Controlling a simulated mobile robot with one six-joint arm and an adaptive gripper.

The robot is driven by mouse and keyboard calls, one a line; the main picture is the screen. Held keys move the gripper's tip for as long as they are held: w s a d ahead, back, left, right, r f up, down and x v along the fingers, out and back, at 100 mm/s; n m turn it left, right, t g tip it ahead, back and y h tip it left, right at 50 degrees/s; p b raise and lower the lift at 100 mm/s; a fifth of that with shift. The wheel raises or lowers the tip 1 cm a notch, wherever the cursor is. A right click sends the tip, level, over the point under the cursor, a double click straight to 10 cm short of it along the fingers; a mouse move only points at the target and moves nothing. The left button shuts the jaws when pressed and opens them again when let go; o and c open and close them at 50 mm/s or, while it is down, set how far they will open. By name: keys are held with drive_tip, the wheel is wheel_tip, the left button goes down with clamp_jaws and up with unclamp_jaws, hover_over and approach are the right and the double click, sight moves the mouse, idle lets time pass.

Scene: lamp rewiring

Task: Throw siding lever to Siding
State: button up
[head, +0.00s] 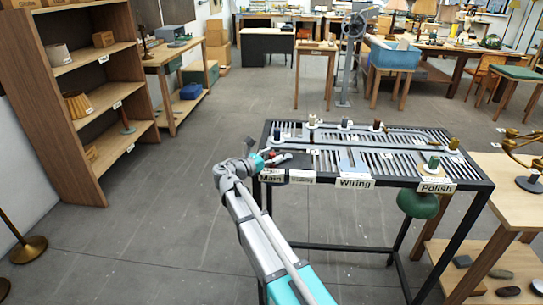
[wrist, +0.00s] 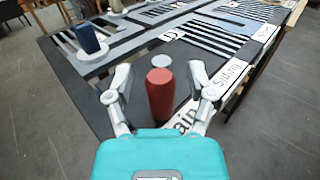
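The siding lever shows as an upright red cylindrical handle (wrist: 160,96) in the wrist view, at the near corner of the slatted black-framed table (head: 390,150). It stands at the end by the partly hidden Main label (wrist: 184,122). The Siding label (wrist: 232,74) lies farther along the same edge. My gripper (wrist: 160,82) is open, with one finger on each side of the red handle and a visible gap at both sides. In the head view my gripper (head: 272,158) is over the table's left front corner, and the handle is hard to make out there.
A dark blue block (wrist: 88,38) stands on a pale round base to the left in the wrist view. Several small pieces stand along the table's back. The Wiring label (head: 355,183) and Polish label (head: 437,188) are on the front edge.

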clamp_jaws()
drive_tip(key=shift+a, duration=0.2)
drive_tip(key=shift+d, duration=0.15)
drive_tip(key=shift+s, duration=0.1)
